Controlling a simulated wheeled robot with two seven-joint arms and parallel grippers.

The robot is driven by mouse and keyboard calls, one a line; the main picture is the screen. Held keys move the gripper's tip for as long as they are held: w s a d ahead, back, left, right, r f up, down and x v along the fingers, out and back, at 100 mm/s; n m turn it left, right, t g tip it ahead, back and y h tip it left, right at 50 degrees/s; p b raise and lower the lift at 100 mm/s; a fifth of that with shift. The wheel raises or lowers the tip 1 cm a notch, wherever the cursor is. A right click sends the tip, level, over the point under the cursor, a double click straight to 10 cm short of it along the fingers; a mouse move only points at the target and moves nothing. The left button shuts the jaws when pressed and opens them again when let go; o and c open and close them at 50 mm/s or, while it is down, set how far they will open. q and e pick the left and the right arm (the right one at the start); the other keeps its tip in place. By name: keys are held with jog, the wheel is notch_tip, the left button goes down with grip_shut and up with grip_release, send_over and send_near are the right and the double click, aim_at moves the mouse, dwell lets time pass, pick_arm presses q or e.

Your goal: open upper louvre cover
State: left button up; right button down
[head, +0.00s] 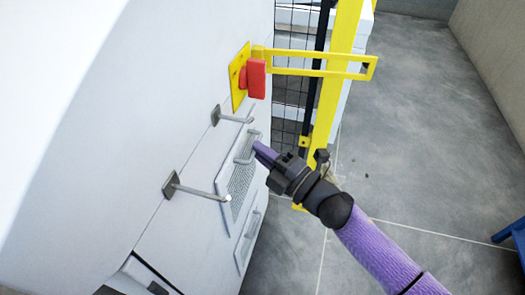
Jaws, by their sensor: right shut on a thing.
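The upper louvre cover (239,181) is a light grey slatted panel on the side of the white machine, left of my right gripper. It looks about flush with the machine side. Its grey bar handle (240,160) stands out near its upper end. My right gripper (261,150), with purple fingers, is shut on this handle; the exact contact is small and partly hidden by the fingers. My left gripper is out of view.
Two metal pegs (198,191) stick out of the white machine (165,110) left of the cover. A red box on a yellow plate (239,76) sits above. A second panel (248,241) is below.

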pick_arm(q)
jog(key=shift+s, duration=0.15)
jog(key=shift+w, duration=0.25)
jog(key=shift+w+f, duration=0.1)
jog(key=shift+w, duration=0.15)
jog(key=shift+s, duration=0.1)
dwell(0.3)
